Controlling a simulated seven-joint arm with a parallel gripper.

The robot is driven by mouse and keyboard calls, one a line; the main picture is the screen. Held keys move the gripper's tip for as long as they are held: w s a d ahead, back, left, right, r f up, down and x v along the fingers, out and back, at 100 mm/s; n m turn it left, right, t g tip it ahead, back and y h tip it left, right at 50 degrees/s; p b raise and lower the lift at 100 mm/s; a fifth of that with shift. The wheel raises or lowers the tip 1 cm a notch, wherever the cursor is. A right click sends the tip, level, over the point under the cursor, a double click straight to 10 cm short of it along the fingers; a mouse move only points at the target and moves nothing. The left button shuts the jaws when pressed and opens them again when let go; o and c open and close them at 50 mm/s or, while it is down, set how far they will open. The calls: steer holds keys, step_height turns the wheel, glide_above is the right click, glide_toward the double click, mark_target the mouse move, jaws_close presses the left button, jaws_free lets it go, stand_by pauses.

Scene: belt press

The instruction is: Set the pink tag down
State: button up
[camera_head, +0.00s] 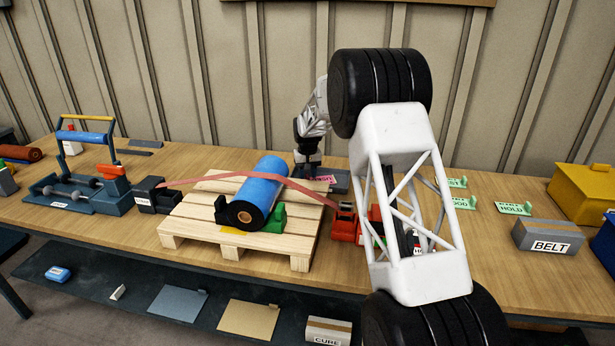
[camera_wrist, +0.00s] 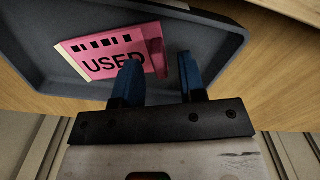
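The pink tag (camera_wrist: 112,52), printed USED, lies in a shallow dark grey tray (camera_wrist: 225,48) in the wrist view. It has a raised tab on its right edge. My gripper (camera_wrist: 159,62) has its two blue fingers spread, one on each side of the tab, with visible gaps. The left finger covers a corner of the tag. In the head view a bit of the pink tag (camera_head: 324,179) shows at the tray (camera_head: 341,186), beside my gripper (camera_head: 306,172); my arm hides part of this area.
A wooden pallet (camera_head: 190,222) with a strapped blue roll (camera_head: 258,190) stands left of the tray. Green tags (camera_head: 513,208), a grey BELT box (camera_head: 548,237) and a yellow bin (camera_head: 583,190) are at the right. A roller tool (camera_head: 85,190) stands at the left.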

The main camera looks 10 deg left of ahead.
step_height(320, 180, up, 11)
stand_by(0.5)
stand_by(0.3)
steer(key=shift+s+d+r, duration=0.1)
stand_by(0.4)
steer(key=s+d+r+m, duration=0.1)
steer(key=s+d+r, duration=0.5)
steer(key=s+d, duration=0.35)
steer(key=s+d+r+m+t, duration=0.1)
steer(key=s+d+r, duration=0.65)
steer(key=s, duration=0.25)
steer(key=s+d+r, duration=0.6)
steer(key=s+d, duration=0.3)
steer(key=s, duration=0.1)
steer(key=s+d+f+m, duration=0.1)
steer(key=s+d, duration=0.3)
steer(key=s, duration=0.9)
steer(key=s+d+f+m+t, duration=0.1)
steer(key=s+d+f, duration=0.3)
steer(key=s, duration=0.9)
steer(key=s+d+f, duration=0.3)
steer(key=s+d, duration=0.2)
steer(key=s, duration=0.8)
steer(key=shift+d+m, duration=0.35)
steer(key=shift+m, duration=0.05)
